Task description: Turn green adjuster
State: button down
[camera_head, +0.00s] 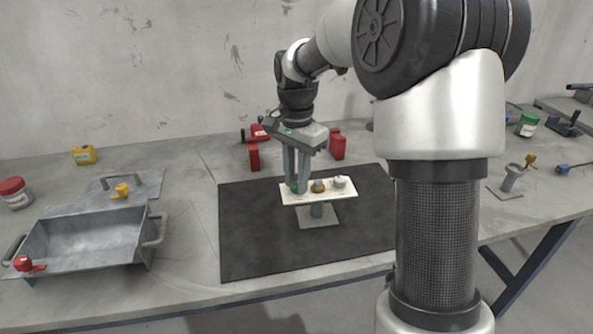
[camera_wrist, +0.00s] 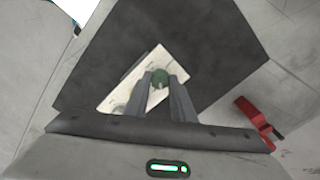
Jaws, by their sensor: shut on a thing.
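The green adjuster (camera_wrist: 160,77) is a dark green knob at one end of a cream plate (camera_head: 325,197). The plate stands on a short grey pedestal (camera_head: 317,216) on a black mat. My gripper (camera_head: 297,188) points down at the plate's left end, with its fingers shut on the green adjuster. In the wrist view the fingertips (camera_wrist: 161,78) lie on either side of the knob, which they partly hide. A brown knob (camera_head: 318,186) sits in the plate's middle and a whitish knob (camera_head: 340,181) at its right end.
The black mat (camera_head: 250,240) is bare around the pedestal. Red objects (camera_head: 338,148) stand behind it, and one red tool (camera_wrist: 258,122) shows in the wrist view. An open metal box (camera_head: 85,240) is on the left. A small grey stand (camera_head: 510,180) is on the right.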

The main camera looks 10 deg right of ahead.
jog(key=n+p, duration=0.1)
jog(key=n, duration=0.1)
jog(key=n+p, duration=0.1)
jog(key=shift+r+n, duration=0.2)
jog(key=shift+n, duration=0.2)
jog(key=n+p, duration=0.2)
jog(key=n, duration=0.1)
jog(key=shift+n, duration=0.3)
jog(key=n+p, duration=0.3)
jog(key=n, duration=0.3)
jog(key=n+p, duration=0.3)
jog(key=n, duration=0.4)
jog(key=shift+n, duration=0.3)
jog(key=n+p, duration=0.3)
jog(key=n, duration=0.2)
jog(key=shift+f+n, duration=0.15)
jog(key=shift+n, duration=0.55)
jog(key=c, duration=1.5)
grip_release()
